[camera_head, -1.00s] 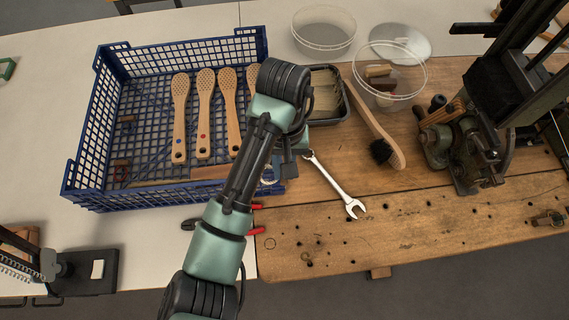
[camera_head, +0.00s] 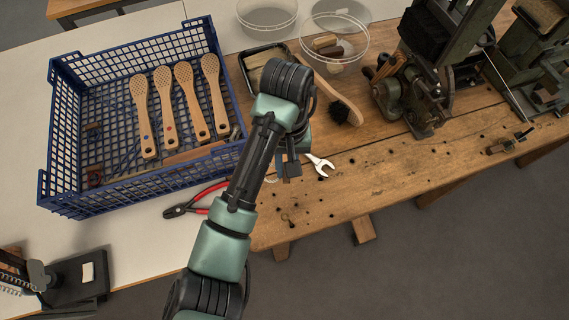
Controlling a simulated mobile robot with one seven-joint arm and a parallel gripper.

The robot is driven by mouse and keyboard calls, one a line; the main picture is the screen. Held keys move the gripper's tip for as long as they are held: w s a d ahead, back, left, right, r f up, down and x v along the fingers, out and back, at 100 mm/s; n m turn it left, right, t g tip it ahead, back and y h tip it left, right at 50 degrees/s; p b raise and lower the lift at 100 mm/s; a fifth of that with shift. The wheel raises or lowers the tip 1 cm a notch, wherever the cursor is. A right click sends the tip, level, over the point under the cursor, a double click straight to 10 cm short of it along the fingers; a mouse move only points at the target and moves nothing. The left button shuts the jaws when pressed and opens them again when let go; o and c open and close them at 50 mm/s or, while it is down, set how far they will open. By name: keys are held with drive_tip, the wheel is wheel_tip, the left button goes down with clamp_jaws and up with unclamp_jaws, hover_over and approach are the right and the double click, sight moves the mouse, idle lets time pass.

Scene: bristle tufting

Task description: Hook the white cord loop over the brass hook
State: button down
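I cannot make out the brass hook for certain.
A blue crate (camera_head: 62,150) with several wooden brush handles stands at left. Red-handled pliers (camera_head: 196,202) lie in front of it. Clear tubs and a machine (camera_head: 420,90) stand behind. The front bench is mostly clear.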

drive_tip(key=s+d+f+n+p, duration=0.2)
drive_tip(key=s+f+n+p, duration=0.1)
drive_tip(key=s+f+p, duration=0.2)
wheel_tip(320, 180, down, 3)
drive_tip(key=shift+s+d+r+n+p, duration=0.2)
drive_tip(key=shift+s+d+n+p, duration=0.15)
drive_tip(key=shift+p, duration=0.3)
idle(0.3)
drive_tip(key=shift+r+p, duration=0.1)
drive_tip(key=shift+p, duration=0.45)
idle(0.8)
drive_tip(key=shift+f, duration=0.3)
idle(0.4)
drive_tip(key=shift+f+b, duration=1.2)
drive_tip(key=shift+f, duration=0.3)
